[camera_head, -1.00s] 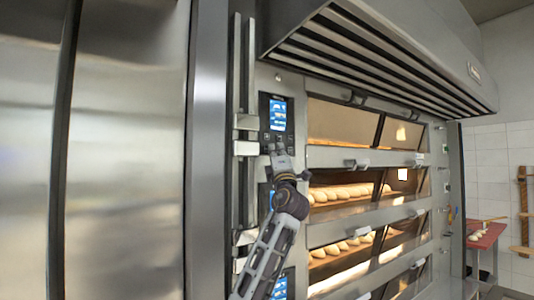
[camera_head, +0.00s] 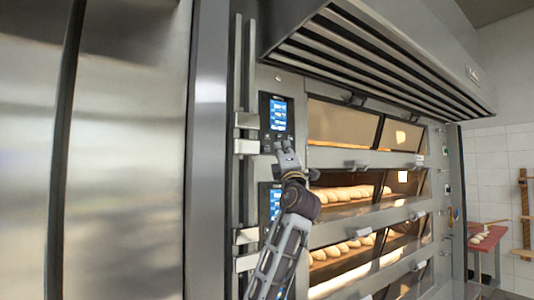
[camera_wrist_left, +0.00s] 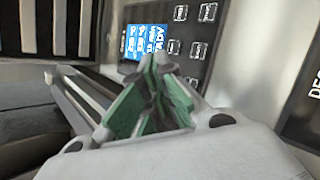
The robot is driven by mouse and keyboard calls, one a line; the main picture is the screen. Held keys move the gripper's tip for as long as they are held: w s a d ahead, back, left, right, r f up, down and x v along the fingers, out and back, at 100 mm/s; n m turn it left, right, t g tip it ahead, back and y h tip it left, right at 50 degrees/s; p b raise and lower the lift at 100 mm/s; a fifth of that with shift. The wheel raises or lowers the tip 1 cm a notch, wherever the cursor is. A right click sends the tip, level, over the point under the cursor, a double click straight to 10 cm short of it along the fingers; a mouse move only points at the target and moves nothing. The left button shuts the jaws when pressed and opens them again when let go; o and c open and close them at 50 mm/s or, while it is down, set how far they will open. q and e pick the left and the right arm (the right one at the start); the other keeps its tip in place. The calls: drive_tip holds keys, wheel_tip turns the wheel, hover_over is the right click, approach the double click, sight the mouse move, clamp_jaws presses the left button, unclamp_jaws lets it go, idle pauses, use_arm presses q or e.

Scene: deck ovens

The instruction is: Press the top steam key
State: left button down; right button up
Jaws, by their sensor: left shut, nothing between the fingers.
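The top control panel (camera_head: 276,113) is a dark plate with a lit blue screen, left of the top oven window. My left gripper (camera_head: 281,145) is at the lower edge of this panel, with its arm coming up from below. In the left wrist view the shut, empty fingers (camera_wrist_left: 150,62) point at the panel, and the blue screen (camera_wrist_left: 146,40) shows just beyond them. Several small outlined keys (camera_wrist_left: 181,13) lie right of the screen; the fingers hide part of the panel. I cannot tell which key is the steam key, or whether the fingertips touch the panel.
A second panel (camera_head: 274,202) sits below, partly behind my arm. Oven decks with bread (camera_head: 345,193) and protruding door handles (camera_head: 357,164) are to the right. A slatted hood (camera_head: 370,60) overhangs above. Vertical steel rails and brackets (camera_head: 246,120) stand left of the panel.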

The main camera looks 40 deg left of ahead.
use_arm(q)
drive_tip(key=shift+s+d+b, duration=0.25)
drive_tip(key=shift+d+b, duration=0.05)
drive_tip(key=shift+d, duration=0.5)
use_arm(e)
drive_tip(key=shift+w+d+f, duration=0.1)
drive_tip(key=shift+d+f, duration=0.25)
drive_tip(key=shift+f, duration=0.1)
use_arm(q)
drive_tip(key=shift+r, duration=0.15)
use_arm(e)
drive_tip(key=shift+d+r, duration=0.1)
drive_tip(key=shift+r, duration=0.1)
